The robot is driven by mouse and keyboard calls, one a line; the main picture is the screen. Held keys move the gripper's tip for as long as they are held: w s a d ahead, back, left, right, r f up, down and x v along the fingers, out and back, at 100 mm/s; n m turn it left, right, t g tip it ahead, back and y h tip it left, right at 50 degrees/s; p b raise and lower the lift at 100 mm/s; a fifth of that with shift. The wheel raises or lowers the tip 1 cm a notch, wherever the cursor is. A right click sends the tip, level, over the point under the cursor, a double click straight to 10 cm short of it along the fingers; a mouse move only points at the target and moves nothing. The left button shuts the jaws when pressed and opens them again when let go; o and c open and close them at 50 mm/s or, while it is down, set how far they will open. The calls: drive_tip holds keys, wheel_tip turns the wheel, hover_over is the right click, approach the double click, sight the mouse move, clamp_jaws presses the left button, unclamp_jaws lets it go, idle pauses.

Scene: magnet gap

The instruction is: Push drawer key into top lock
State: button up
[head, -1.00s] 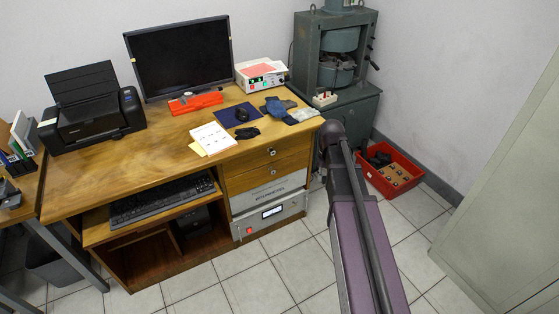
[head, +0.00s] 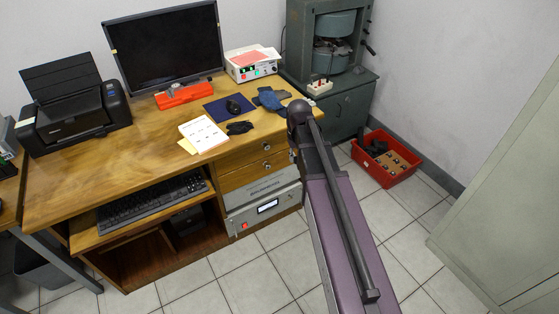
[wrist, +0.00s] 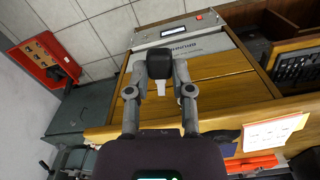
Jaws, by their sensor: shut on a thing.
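In the wrist view my gripper (wrist: 160,68) is shut on a dark, block-like head, which I take to be the drawer key (wrist: 160,60). A small pale piece (wrist: 161,88) shows just below it between the fingers. The wooden drawer fronts (wrist: 222,66) lie beyond the fingertips, seen upside down. In the head view the top drawer has a round metal lock (head: 267,147), and the drawer below has another lock (head: 267,165). My arm stands just right of the drawers and hides the gripper there. I cannot tell whether the key touches a lock.
A grey instrument (head: 265,208) sits under the drawers. A green cabinet (head: 348,110) and red crate (head: 388,158) stand right. Tiled floor in front is free.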

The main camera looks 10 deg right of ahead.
sight(269, 148)
drive_tip(key=shift+d+f, duration=0.1)
drive_tip(key=shift+w+f+b, duration=0.3)
drive_tip(key=shift+f+b, duration=0.05)
drive_tip(key=shift+b, duration=0.1)
drive_tip(key=w+a+f+n+b, duration=0.2)
drive_tip(key=w+a+f+b, duration=0.1)
drive_tip(key=w+f+b, duration=0.6)
wheel_tip(269, 148, down, 2)
drive_tip(key=shift+w+a+f+n+b, duration=0.15)
drive_tip(key=shift+w+a+n+b, duration=0.15)
drive_tip(key=shift+b, duration=0.8)
drive_tip(key=shift+w+a, duration=0.3)
drive_tip(key=shift+w, duration=0.6)
drive_tip(key=shift+w+a, duration=0.25)
drive_tip(key=shift+w, duration=0.6)
drive_tip(key=shift+w+a, duration=0.3)
drive_tip(key=shift+w, duration=0.6)
drive_tip(key=shift+w+a, duration=0.25)
drive_tip(key=shift+w, duration=0.5)
drive_tip(key=shift+w+a, duration=0.25)
drive_tip(key=shift+w, duration=0.5)
drive_tip(key=o, duration=0.9)
